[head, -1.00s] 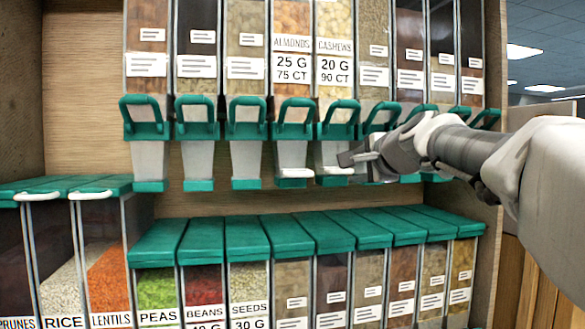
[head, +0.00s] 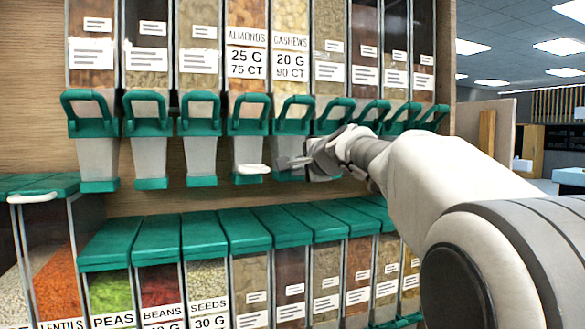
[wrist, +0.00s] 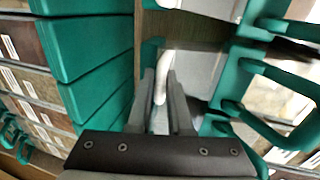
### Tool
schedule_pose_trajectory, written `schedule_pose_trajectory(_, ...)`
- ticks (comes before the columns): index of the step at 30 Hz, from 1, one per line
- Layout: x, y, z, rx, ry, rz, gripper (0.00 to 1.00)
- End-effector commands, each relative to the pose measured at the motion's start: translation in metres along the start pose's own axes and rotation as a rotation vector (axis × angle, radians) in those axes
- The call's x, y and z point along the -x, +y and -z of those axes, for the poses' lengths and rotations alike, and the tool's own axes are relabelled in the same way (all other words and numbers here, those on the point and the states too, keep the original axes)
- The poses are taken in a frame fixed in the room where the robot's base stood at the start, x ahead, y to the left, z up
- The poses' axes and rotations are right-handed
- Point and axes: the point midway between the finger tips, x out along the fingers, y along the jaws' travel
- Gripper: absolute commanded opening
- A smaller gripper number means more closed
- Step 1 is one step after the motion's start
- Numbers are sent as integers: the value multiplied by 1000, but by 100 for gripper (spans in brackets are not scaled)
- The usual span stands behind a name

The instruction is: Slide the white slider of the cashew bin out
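The cashew bin (head: 290,70) is a clear bin of pale nuts with a green handle (head: 294,112) and a grey chute (head: 290,146) below it. My gripper (head: 293,163) is at the lower end of this chute, hiding most of its slider in the head view. In the wrist view, the white slider (wrist: 162,85) reaches between the two fingers of my gripper (wrist: 160,76). The fingers stand apart on either side of it, with narrow gaps showing. The fingers' contact with the slider cannot be made out in the head view.
The almond bin (head: 247,70), with its own white slider (head: 252,169), hangs just left. Other green-handled bins line both sides. Below, a row of green-lidded bins (head: 242,228) juts forward close under the chutes. Open room lies to the right of the shelf.

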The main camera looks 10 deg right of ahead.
Motion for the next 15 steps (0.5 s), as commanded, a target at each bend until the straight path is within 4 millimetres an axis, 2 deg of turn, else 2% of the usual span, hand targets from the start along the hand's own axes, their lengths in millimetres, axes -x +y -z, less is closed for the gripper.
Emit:
schedule_pose_trajectory(1,0,0,0,0,0,0,7)
schedule_pose_trajectory(2,0,0,0,0,0,0,1)
schedule_pose_trajectory(3,0,0,0,0,0,0,0)
schedule_pose_trajectory(15,0,0,0,0,0,0,0)
